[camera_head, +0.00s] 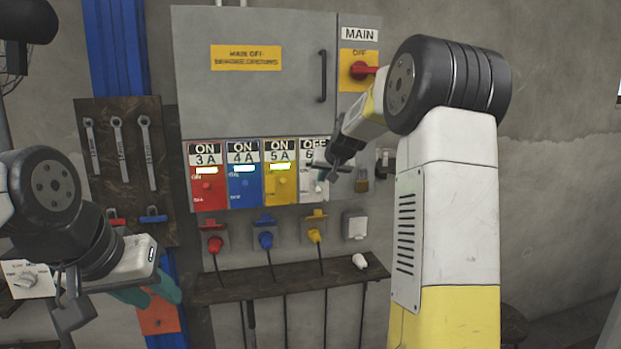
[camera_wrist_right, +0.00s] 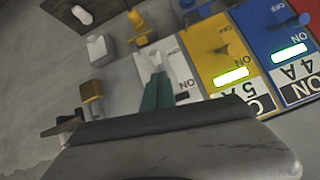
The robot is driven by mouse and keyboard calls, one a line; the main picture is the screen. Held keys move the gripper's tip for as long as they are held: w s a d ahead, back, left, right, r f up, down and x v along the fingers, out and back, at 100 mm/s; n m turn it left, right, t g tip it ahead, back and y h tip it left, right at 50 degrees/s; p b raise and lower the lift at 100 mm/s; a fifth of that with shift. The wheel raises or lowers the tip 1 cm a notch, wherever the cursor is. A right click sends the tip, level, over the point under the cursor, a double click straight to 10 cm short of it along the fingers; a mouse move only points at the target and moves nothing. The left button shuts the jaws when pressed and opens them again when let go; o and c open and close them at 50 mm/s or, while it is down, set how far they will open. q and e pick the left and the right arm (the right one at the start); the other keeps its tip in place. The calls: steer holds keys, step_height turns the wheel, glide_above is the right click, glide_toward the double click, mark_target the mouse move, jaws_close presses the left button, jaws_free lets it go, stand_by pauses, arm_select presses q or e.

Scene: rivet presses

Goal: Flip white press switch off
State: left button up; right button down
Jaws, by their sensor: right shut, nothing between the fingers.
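The white press switch panel (camera_head: 308,192) is the rightmost of the row on the grey cabinet. Its top label reads OFF, and no lit bar shows on the visible part. My right gripper (camera_head: 319,186) is shut and empty in front of it, hiding part of the panel. In the right wrist view, the teal fingertips (camera_wrist_right: 155,84) are at the small white switch knob (camera_wrist_right: 153,57) on the white panel (camera_wrist_right: 182,72); I cannot tell whether they touch. My left gripper (camera_head: 150,293) hangs low at the left, away from the panels; its finger gap is unclear.
Red (camera_head: 207,192), blue (camera_head: 244,190) and yellow (camera_head: 281,188) panels read ON with lit bars. A main red switch (camera_head: 362,70) and a brass padlock (camera_head: 362,182) are close to my right arm. Plugs and a dark shelf (camera_head: 290,279) are below.

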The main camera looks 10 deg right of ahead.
steer(key=s+d+r, duration=0.1)
steer(key=s, duration=1)
steer(key=shift+s+d+r, duration=0.2)
steer(key=shift+d+r, duration=0.1)
steer(key=shift+d, duration=0.05)
